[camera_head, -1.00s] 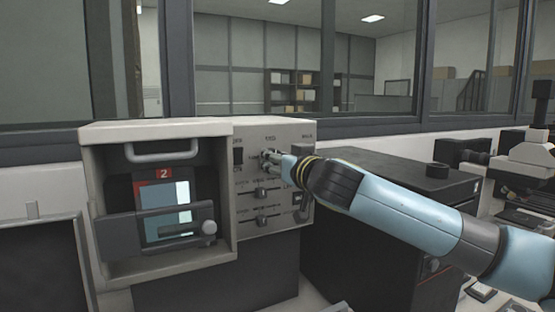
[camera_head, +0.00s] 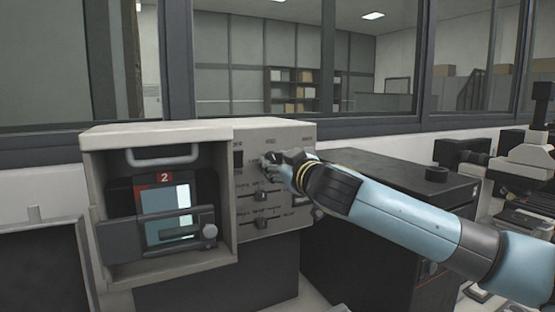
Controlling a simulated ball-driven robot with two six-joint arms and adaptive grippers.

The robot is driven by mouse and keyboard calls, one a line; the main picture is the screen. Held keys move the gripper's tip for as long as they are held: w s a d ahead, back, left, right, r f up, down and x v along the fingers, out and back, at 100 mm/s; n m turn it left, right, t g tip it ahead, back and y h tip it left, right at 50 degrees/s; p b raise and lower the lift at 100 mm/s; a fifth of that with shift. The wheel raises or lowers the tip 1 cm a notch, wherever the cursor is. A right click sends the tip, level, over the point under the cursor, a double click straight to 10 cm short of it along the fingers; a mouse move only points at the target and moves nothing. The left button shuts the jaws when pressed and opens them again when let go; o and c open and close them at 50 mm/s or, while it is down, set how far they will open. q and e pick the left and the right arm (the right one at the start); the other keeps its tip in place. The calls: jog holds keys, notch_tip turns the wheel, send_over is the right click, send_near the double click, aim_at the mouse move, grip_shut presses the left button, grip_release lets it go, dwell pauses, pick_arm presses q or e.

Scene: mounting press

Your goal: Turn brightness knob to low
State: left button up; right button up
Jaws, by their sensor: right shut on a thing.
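The mounting press (camera_head: 160,133) is a beige box with an open bay on its left and a control panel (camera_head: 243,210) on its right. My right gripper (camera_head: 270,163) is at the upper middle of the panel, shut on a small knob there; the fingers and wrist hide most of it, and its label is too small to read. The black switch (camera_head: 238,159) is left of the fingers. Two slider-like controls (camera_head: 260,196) sit below the gripper. My left gripper is not in view.
A dark cabinet (camera_head: 385,170) stands right of the press, under my right forearm. Microscope-like equipment (camera_head: 530,150) is at the far right. A dark panel (camera_head: 40,262) stands at the lower left. Windows are behind.

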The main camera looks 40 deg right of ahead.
jog(key=n+p, duration=0.2)
jog(key=n, duration=0.4)
jog(key=n+p, duration=0.1)
jog(key=n, duration=0.3)
jog(key=shift+n+p, duration=0.3)
dwell(0.4)
jog(key=o, duration=1.1)
jog(key=shift+o, duration=0.2)
jog(key=v, duration=1.2)
